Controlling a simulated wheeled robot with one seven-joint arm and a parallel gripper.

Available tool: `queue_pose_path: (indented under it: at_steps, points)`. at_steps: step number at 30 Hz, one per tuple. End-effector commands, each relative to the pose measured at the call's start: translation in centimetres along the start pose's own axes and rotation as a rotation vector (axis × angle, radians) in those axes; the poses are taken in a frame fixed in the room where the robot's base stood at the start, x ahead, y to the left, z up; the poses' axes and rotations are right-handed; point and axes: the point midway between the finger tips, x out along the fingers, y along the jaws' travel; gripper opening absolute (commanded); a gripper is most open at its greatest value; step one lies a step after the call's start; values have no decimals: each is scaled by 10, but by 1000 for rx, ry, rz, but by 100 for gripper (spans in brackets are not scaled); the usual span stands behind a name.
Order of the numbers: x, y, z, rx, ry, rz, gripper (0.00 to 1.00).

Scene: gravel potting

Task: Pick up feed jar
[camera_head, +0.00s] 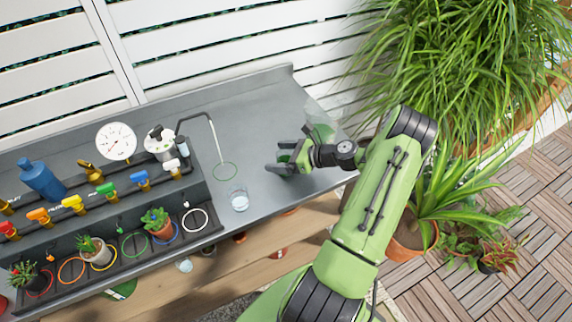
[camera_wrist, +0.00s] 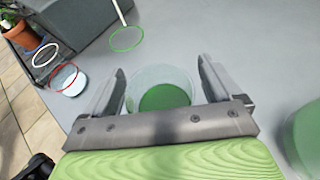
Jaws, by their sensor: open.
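A clear round jar with green contents (camera_wrist: 163,84) stands on the grey bench between my gripper's fingers in the wrist view. I take it for the feed jar, but no label shows. My gripper (camera_wrist: 160,88) is open, with a finger on each side of it; whether they touch it I cannot tell. In the head view my gripper (camera_head: 283,159) is low over the bench's right part and hides most of that jar. A second clear vessel with green in it (camera_head: 321,131) stands behind my gripper; a green vessel also shows at the wrist view's right edge (camera_wrist: 305,137).
A clear glass with pale contents (camera_head: 239,201) stands left of my gripper, near a green ring (camera_head: 225,171). A raised unit with coloured valves, a gauge (camera_head: 116,141) and small potted plants fills the bench's left. Large plants (camera_head: 455,80) stand at right.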

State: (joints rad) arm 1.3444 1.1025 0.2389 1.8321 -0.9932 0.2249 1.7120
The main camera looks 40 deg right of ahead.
Motion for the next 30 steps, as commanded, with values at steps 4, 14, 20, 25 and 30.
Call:
queue_pose_path:
  at_steps: [4,14,20,25,30]
  points:
    - [-1,0,0,0,0,0,82]
    - [-1,0,0,0,0,0,32]
    - [-1,0,1,-1,-2,0,26]
    - [-2,0,4,-2,-2,0,26]
    - [-7,0,16,-2,-2,-1,26]
